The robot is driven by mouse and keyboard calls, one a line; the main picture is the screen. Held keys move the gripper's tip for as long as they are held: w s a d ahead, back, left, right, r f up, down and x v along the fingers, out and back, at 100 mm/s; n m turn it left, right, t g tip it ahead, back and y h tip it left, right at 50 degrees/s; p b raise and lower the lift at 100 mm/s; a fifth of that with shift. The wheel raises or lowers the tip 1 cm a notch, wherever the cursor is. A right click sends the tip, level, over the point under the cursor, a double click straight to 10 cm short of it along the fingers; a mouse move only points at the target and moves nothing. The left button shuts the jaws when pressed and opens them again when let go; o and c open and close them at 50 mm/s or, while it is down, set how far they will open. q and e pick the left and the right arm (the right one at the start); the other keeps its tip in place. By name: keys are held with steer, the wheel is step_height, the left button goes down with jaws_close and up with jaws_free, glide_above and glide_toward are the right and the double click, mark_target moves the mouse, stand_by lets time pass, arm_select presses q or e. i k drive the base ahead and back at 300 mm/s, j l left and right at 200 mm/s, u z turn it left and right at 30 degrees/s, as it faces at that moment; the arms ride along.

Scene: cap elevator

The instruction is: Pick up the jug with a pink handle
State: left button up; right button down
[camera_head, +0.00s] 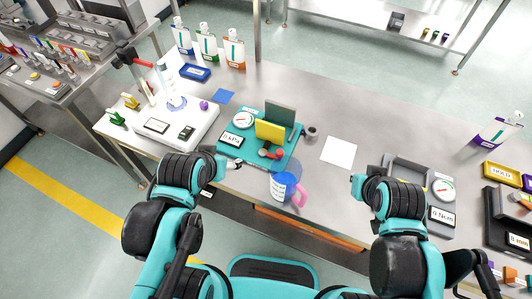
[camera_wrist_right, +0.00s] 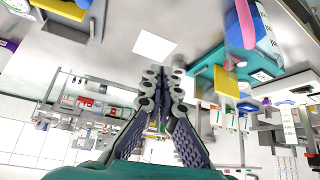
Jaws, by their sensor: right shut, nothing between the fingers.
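The jug (camera_head: 283,187) is blue with a white label and a pink handle. It stands upright near the front edge of the table, with its handle towards the right. The jug (camera_wrist_right: 265,38) and its pink handle (camera_wrist_right: 246,24) also show at the upper right of the right wrist view. My right gripper (camera_wrist_right: 163,85) is shut and empty, apart from the jug. In the head view it is mostly hidden by my right arm, to the right of the jug. My left gripper (camera_head: 234,163) is left of the jug, small and partly hidden by its wrist.
A teal fixture (camera_head: 267,150) with a yellow panel and a gauge stands just behind the jug. A white sheet (camera_head: 339,152) lies to the right on clear table. A grey tray (camera_head: 408,172) and a torque gauge unit (camera_head: 441,205) are further right. Pouches (camera_head: 208,45) stand at the back.

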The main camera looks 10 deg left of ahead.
mark_target(285, 171)
steer(key=j+z, duration=0.15)
steer(key=j, duration=0.3)
steer(key=k+j+z, duration=0.1)
steer(key=j, duration=0.3)
steer(key=k+j+z, duration=0.15)
steer(key=j, duration=0.25)
steer(key=j+z, duration=0.1)
steer(key=j, duration=0.3)
steer(key=k+j+z, duration=0.15)
steer(key=j, duration=0.25)
